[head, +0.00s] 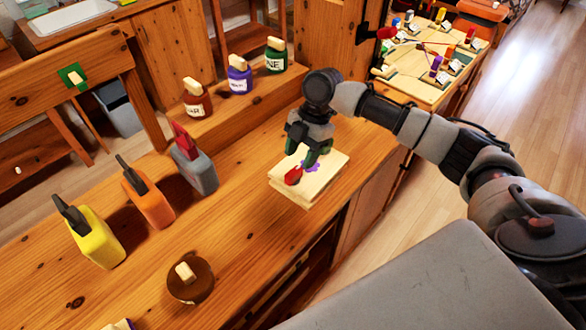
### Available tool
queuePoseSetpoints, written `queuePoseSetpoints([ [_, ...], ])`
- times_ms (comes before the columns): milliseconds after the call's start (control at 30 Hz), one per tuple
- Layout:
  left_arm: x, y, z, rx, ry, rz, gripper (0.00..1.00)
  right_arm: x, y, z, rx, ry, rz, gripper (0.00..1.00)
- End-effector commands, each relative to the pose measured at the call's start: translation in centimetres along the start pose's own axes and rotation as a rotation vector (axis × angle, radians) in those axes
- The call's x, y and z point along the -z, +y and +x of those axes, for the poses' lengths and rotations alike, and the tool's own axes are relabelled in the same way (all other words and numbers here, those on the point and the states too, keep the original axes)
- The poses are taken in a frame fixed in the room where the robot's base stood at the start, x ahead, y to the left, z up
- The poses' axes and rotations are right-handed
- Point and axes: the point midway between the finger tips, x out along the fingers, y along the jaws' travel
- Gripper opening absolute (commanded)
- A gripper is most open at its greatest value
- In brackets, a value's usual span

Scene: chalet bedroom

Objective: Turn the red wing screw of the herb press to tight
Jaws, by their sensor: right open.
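The herb press (318,184) is a stack of pale wooden boards near the front edge of the wooden worktop. Its red wing screw (293,176) stands on the top board, toward the left. A purple flower-like mark (311,166) shows on the board beside it. My right gripper (312,157) points down over the back of the press, behind and a little right of the red wing screw. It is open. Its fingertips look close to the top board, partly over the purple mark; whether they touch cannot be told. My left gripper is out of view.
Yellow (98,238), orange (149,197) and grey (195,168) containers stand left of the press. A round brown lidded object (190,280) is at the front. Labelled jars (239,76) stand on a raised shelf behind. Bare worktop (225,225) lies between.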

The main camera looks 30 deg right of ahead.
Motion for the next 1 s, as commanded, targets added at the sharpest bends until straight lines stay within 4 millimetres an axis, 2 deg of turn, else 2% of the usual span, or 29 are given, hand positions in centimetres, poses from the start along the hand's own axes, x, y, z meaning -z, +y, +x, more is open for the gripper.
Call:
queuePoseSetpoints([
  [100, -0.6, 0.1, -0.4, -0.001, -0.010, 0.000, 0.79, 0.1, -0.1, 2.3, 0.003, 0.001, 0.000, 0.49],
  [300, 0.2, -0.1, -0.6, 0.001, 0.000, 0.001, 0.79, 0.0, 0.0, 4.9, 0.001, 0.000, 0.001, 0.49],
  [467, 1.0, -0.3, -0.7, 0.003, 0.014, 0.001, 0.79, 0.0, 0.0, 5.8, -0.001, -0.001, 0.001, 0.49],
  [700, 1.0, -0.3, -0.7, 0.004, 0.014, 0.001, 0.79, 0.0, 0.0, 5.8, -0.001, -0.002, 0.001, 0.49],
  [767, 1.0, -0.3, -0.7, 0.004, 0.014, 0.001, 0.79, 0.0, 0.0, 5.8, -0.001, -0.002, 0.001, 0.41],
  [1000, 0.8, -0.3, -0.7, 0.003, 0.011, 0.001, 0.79, 0.0, 0.0, 5.8, -0.001, -0.002, 0.001, 0.04],
])
